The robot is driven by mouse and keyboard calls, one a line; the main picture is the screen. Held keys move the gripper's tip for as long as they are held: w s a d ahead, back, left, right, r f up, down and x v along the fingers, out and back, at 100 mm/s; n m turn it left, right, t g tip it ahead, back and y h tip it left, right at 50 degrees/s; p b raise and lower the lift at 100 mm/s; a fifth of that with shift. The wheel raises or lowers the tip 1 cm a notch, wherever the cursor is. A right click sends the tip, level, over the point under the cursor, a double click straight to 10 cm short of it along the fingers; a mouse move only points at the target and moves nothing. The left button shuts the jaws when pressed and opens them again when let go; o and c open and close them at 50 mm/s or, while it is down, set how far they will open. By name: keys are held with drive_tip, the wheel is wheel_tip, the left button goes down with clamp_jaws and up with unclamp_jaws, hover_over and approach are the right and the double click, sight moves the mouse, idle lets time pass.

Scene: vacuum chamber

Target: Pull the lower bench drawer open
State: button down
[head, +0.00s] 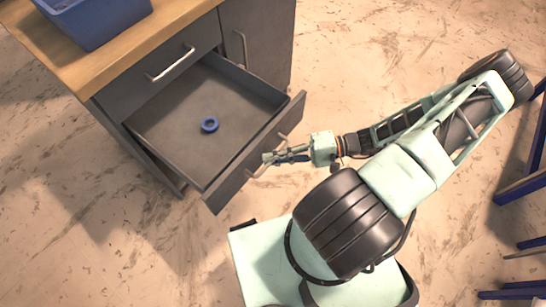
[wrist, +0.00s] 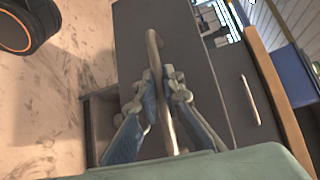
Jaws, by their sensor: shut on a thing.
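The lower bench drawer (head: 236,88) stands well out from the grey bench, and its inside shows in the head view. A blue ring (head: 209,125) lies on the drawer floor. The drawer's bar handle (head: 262,170) is on its front panel (head: 232,184). My gripper (head: 270,158) is at this handle, shut on it. In the wrist view the handle (wrist: 158,85) runs between the two blue-padded fingers of my gripper (wrist: 165,112). The finger contact is partly hidden in the head view.
The upper drawer handle (head: 171,63) sits above on a closed front. A blue bin (head: 95,20) stands on the wooden benchtop (head: 150,37). A cabinet door with a handle (head: 241,48) is to the right. Blue-framed furniture (head: 522,187) stands at the right edge. Open floor lies in front of the bench.

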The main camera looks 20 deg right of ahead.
drive_tip(key=shift+w, duration=0.1)
drive_tip(key=c, duration=2)
unclamp_jaws()
drive_tip(key=shift+c, duration=0.2)
drive_tip(key=shift+d, duration=0.1)
drive_tip(key=v, duration=1.2)
